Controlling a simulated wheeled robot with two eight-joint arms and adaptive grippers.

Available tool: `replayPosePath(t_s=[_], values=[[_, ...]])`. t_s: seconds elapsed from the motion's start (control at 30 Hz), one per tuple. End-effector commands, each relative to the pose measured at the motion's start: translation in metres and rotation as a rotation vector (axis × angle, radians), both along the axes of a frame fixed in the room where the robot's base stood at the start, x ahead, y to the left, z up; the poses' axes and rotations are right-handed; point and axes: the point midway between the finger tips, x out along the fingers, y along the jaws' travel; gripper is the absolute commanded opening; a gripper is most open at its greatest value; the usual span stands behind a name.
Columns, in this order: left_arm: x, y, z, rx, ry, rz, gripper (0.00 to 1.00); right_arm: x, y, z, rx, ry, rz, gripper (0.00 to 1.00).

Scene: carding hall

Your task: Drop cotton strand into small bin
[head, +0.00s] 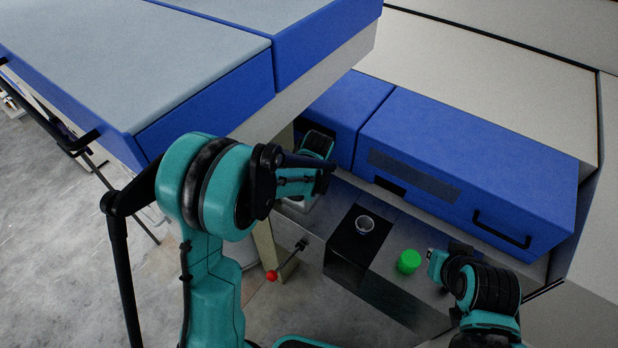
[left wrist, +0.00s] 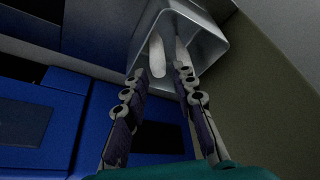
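In the left wrist view, a square grey metal bin (left wrist: 215,45) opens in front of my left gripper (left wrist: 162,72). The fingers are apart, with their tips at the bin's mouth. A pale, elongated cotton strand (left wrist: 157,56) shows just beyond and between the tips, within the bin's outline. It looks clear of the right finger; whether it touches the left finger or the bin's inside I cannot tell. In the head view my left arm hides the left fingertips and most of the bin. My right gripper (head: 436,266) is at the lower right, its fingers too small to read.
A small cup (head: 365,224) stands on a dark block (head: 347,249), with a green cylinder (head: 408,262) to its right, near my right gripper. A blue machine cover (head: 460,170) rises behind them. A red-knobbed lever (head: 272,275) sticks out below my left arm.

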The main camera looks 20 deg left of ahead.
Motion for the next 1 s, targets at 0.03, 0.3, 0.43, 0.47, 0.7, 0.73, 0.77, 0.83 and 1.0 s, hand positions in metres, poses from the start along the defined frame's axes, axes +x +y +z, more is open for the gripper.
replayPosePath(t_s=[0.03, 0.3, 0.43, 0.47, 0.7, 0.73, 0.77, 0.83, 1.0], values=[[-0.005, -0.002, 0.014, 0.000, 0.000, -0.001, 0.27, 0.000, 0.000, 0.004, 0.000, 0.000, 0.000, 0.00], [-0.025, -0.012, 0.066, 0.000, 0.001, -0.001, 0.27, 0.000, 0.000, 0.015, 0.000, 0.000, 0.000, 0.00], [-0.030, -0.014, 0.079, 0.000, 0.001, 0.000, 0.27, 0.000, 0.000, 0.017, 0.000, 0.000, 0.000, 0.00], [-0.031, -0.014, 0.081, 0.000, 0.000, 0.000, 0.27, 0.000, 0.000, 0.017, 0.000, 0.000, 0.000, 0.00], [-0.065, -0.007, 0.114, -0.007, -0.023, -0.066, 0.27, 0.000, 0.000, 0.018, 0.000, 0.000, 0.000, 0.00], [-0.074, -0.005, 0.120, -0.007, -0.030, -0.085, 0.27, 0.000, 0.000, 0.018, 0.000, 0.000, 0.000, 0.00], [-0.084, -0.002, 0.127, -0.007, -0.038, -0.104, 0.27, 0.000, 0.000, 0.018, 0.000, 0.000, 0.000, 0.00], [-0.109, 0.002, 0.141, -0.007, -0.059, -0.155, 0.27, 0.000, 0.000, 0.018, 0.000, 0.000, 0.000, 0.00], [-0.168, 0.010, 0.160, 0.002, -0.117, -0.273, 0.27, 0.000, 0.000, 0.018, 0.000, 0.000, 0.000, 0.00]])
